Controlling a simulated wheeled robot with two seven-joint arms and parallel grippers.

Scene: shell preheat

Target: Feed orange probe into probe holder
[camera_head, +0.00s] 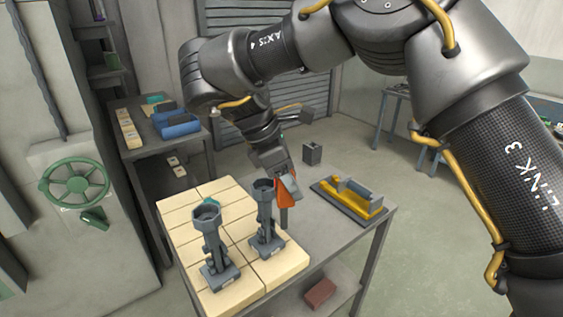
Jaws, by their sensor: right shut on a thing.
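My right gripper (284,181) comes down from above over the table's middle and is shut on the orange probe (286,196). The probe hangs upright, with a dark lower part below the orange body. It is just right of the nearer-right grey stand; I cannot tell whether its lower end touches anything. A small dark open-topped box (312,153), which looks like the probe holder, stands at the table's back, right of and behind the gripper. Its inside is too small to make out. My left gripper is not in view.
Two grey stands (208,240) (265,215) with cup tops stand on cream blocks (185,208). A dark tray (332,207) with a yellow tool (359,196) lies at the table's right. Bare grey tabletop (318,232) shows between blocks and tray. A side bench (140,148) stands behind left.

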